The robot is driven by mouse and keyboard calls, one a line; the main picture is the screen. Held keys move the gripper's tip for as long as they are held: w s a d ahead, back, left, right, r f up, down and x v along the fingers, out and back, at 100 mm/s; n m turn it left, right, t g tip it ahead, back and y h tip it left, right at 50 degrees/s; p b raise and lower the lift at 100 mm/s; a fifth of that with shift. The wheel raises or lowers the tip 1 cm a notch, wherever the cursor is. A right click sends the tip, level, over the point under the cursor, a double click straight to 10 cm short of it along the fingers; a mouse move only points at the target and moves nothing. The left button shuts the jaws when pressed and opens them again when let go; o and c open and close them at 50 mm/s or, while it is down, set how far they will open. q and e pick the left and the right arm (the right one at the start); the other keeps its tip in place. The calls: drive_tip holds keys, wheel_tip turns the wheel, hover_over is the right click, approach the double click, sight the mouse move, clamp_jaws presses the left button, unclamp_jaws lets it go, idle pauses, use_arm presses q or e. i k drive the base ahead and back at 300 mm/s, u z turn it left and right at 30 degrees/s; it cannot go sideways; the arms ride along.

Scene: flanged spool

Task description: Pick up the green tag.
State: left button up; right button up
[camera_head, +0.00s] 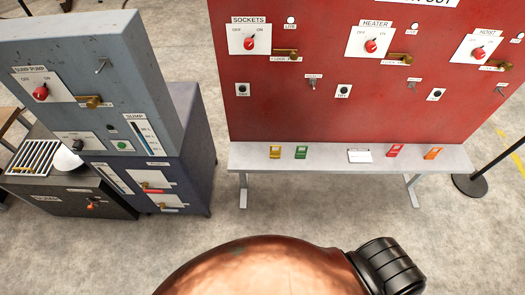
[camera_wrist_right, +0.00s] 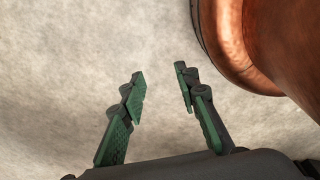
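The green tag (camera_head: 301,152) lies on the narrow grey shelf (camera_head: 250,160) in front of the red panel. It is the second tag from the left, just right of a yellow tag (camera_head: 275,152). My right gripper (camera_wrist_right: 159,82) shows in the right wrist view with its two green-padded fingers apart and nothing between them, over bare floor. No tag shows in that view. No gripper shows in the head view, so my left gripper is out of sight.
A white card (camera_head: 360,156), a red tag (camera_head: 394,150) and an orange tag (camera_head: 433,153) also lie on the shelf. The red panel (camera_head: 300,110) rises behind it. A grey-blue cabinet (camera_head: 140,75) stands left. A black post base (camera_head: 470,186) stands right. Floor before the shelf is clear.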

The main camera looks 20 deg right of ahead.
sight(300, 154)
drive_tip(key=u, duration=0.65)
drive_tip(key=i, duration=1.05)
drive_tip(key=z, duration=2.2)
